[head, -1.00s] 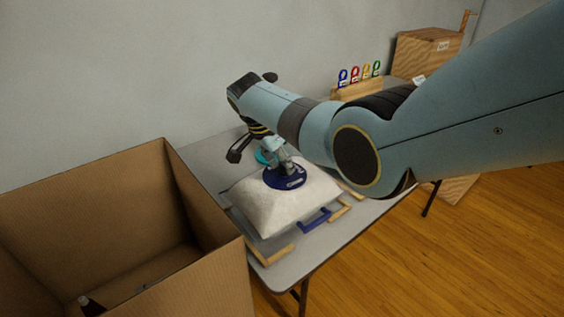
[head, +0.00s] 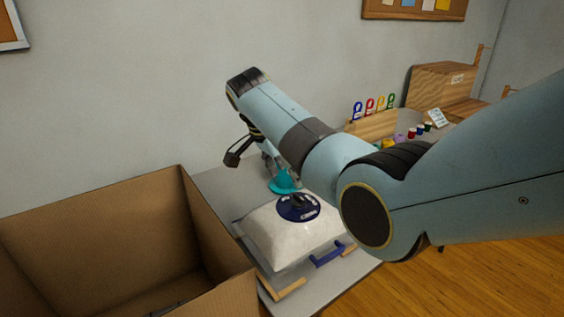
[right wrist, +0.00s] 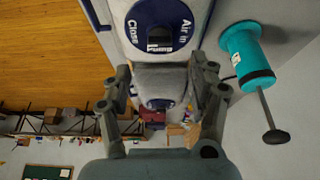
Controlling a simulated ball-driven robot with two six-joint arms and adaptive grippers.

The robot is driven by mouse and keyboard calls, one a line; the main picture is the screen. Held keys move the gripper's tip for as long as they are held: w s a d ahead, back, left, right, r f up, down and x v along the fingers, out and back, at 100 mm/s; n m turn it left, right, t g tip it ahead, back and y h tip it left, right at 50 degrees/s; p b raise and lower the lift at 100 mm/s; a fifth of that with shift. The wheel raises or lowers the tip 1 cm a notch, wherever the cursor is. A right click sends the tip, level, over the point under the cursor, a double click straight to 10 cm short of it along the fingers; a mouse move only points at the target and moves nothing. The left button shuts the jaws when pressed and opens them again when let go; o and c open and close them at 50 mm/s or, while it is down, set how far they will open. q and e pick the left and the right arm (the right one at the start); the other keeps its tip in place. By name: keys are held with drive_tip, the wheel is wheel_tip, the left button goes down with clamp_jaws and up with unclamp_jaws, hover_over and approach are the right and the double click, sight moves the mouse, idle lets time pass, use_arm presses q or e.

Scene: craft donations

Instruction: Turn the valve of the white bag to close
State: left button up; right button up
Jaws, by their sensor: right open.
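The white bag (head: 283,241) lies on the grey table in the head view. Its round dark blue valve (head: 297,206) with a black knob sits on top, uncovered. In the right wrist view the valve (right wrist: 158,24) shows the words "Close" and "Air in"; its knob setting is too unclear to read. My right gripper (head: 270,168) hangs above and behind the valve, apart from it. In the right wrist view the right gripper (right wrist: 161,84) has its fingers spread with nothing held between them. My left gripper is not in view.
A teal pump (head: 281,182) stands just behind the bag and shows in the right wrist view (right wrist: 250,58). A large open cardboard box (head: 222,238) is at the left. Wooden handles and a blue handle (head: 328,257) lie by the bag's front. Coloured tags and spools are farther back.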

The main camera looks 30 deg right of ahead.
drive_tip(key=v, duration=0.3)
drive_tip(key=shift+a+r, duration=0.1)
drive_tip(key=shift+r, duration=0.25)
drive_tip(key=shift+s+f, duration=0.1)
